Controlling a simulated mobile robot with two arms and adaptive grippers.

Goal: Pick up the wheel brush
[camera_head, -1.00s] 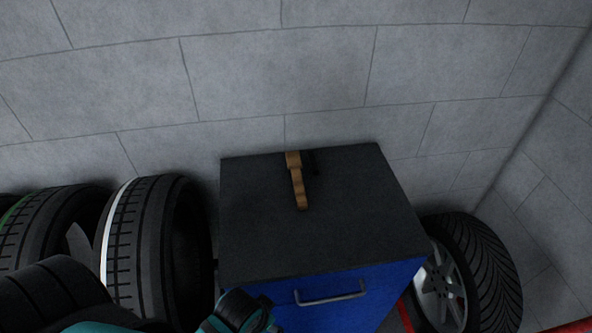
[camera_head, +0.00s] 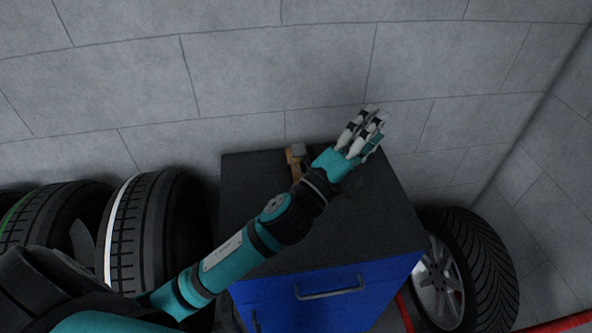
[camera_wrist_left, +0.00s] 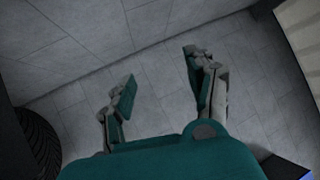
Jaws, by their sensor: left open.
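The wheel brush (camera_head: 296,157) lies on the dark top of the blue cabinet (camera_head: 237,187), near its back edge. Its wooden end shows in the head view, and the rest is hidden behind my left arm and gripper. My left gripper (camera_head: 376,115) is open and empty, above the cabinet's back right part and to the right of the brush. In the left wrist view the open fingers (camera_wrist_left: 158,80) have only floor and wall behind them, and the brush does not show. My right gripper is not in view.
Several tyres (camera_head: 150,235) stand left of the cabinet, and a wheel with a rim (camera_head: 470,265) leans at its right. A grey block wall (camera_head: 280,70) rises close behind. The cabinet's front has a metal handle (camera_head: 330,293). The right part of its top is bare.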

